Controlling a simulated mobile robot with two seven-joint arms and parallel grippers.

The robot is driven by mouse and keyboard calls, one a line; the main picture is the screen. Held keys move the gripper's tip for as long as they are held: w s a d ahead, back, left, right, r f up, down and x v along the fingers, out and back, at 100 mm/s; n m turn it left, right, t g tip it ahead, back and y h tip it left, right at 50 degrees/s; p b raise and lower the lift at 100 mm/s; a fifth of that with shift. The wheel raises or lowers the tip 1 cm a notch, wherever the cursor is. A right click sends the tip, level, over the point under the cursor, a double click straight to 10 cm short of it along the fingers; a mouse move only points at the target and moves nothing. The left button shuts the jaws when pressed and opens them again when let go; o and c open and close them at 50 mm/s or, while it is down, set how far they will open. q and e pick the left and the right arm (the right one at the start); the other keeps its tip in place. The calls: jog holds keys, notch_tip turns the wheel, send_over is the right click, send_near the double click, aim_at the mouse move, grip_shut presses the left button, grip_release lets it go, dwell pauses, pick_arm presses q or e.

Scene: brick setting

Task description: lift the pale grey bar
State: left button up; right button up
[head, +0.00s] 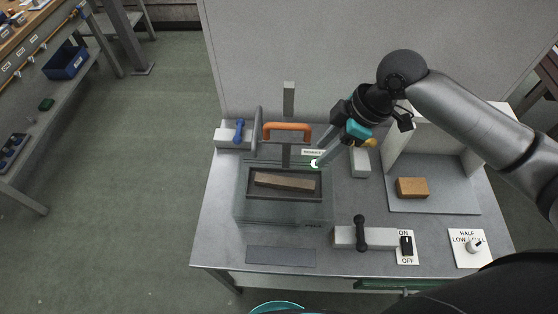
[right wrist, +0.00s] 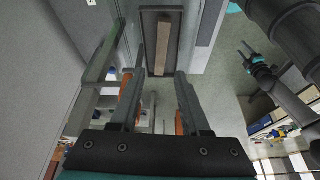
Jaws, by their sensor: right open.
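A pale grey bar (head: 288,98) stands upright behind an orange handle (head: 287,132). A brownish-grey block (head: 285,181) lies lengthwise in a dark tray inside a clear-walled box; it also shows in the right wrist view (right wrist: 163,42). I cannot tell for sure which of these the task names. My right gripper (head: 318,160) reaches down from the right, beside the handle and near the box's back edge. In the right wrist view its fingers (right wrist: 158,85) stand apart with nothing gripped between them. A dark, teal-banded part (right wrist: 258,70) there looks like my left gripper; its jaws are unclear.
The clear box (head: 245,215) stands on a grey table (head: 215,235). A brown brick (head: 412,187) lies in a pale-walled bay on the right. A black-knobbed lever (head: 360,232), an ON/OFF switch (head: 406,246) and a dial plate (head: 470,248) are in front. A wall panel stands behind.

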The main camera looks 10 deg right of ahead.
send_near(293, 182)
jog(key=shift+x, duration=2.4)
jog(key=x, duration=0.3)
jog(key=shift+f, duration=0.1)
jog(key=shift+a+f, duration=0.15)
jog(key=shift+f, duration=0.2)
pick_arm(q)
jog(key=s, duration=0.3)
jog(key=shift+s+f+g, duration=0.2)
jog(key=shift+s+g, duration=0.1)
jog(key=shift+s, duration=0.1)
pick_arm(e)
grip_shut()
jog(key=shift+w, duration=0.1)
